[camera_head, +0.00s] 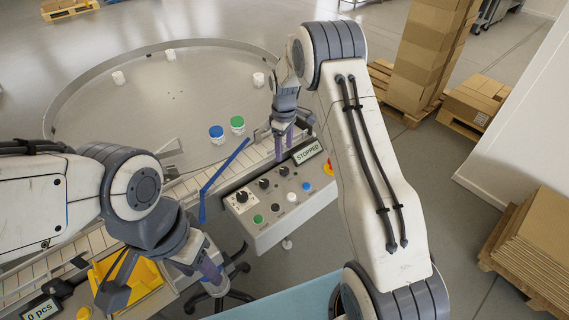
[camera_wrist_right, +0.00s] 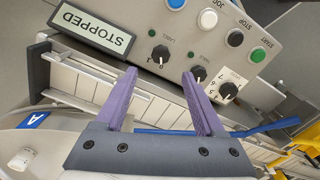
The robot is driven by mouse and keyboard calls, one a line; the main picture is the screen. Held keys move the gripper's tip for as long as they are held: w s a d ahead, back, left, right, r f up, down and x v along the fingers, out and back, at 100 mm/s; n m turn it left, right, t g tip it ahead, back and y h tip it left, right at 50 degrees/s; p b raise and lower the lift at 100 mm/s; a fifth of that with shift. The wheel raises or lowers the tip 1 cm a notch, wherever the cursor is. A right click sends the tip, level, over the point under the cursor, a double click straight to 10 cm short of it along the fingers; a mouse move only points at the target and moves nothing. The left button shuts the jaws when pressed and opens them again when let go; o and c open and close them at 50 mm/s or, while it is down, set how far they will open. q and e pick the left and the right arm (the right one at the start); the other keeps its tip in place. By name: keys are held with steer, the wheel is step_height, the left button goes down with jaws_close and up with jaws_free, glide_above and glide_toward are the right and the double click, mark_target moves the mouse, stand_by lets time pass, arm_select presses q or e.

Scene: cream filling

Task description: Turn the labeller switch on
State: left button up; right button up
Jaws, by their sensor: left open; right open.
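The grey control panel (camera_head: 270,230) stands right of the conveyor, with a display (camera_head: 308,152) reading STOPPED. Two black rotary switches (camera_head: 264,183) and a numbered dial sit in a row on it. In the right wrist view, the switch nearest the display (camera_wrist_right: 160,54) and the middle switch (camera_wrist_right: 198,73) have small labels, upside down and hard to read. My right gripper (camera_head: 284,148) is open and empty, pointing down by the display end of the panel. Its purple fingers (camera_wrist_right: 160,82) are apart, short of the switches in that view. My left gripper (camera_head: 202,270) is open at the lower left, away from the panel.
The panel also has green, black, white and blue buttons (camera_head: 306,186) and a red-and-yellow one (camera_head: 328,168). A blue bar (camera_head: 222,172) slants beside the panel. Jars with blue and green lids (camera_head: 237,122) stand on the round table behind. A yellow tray (camera_head: 140,275) lies near my left gripper.

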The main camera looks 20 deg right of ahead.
mark_target(284, 169)
step_height(284, 169, down, 9)
steer(key=shift+r+p, duration=0.2)
steer(key=shift+p, duration=1.05)
jaws_close()
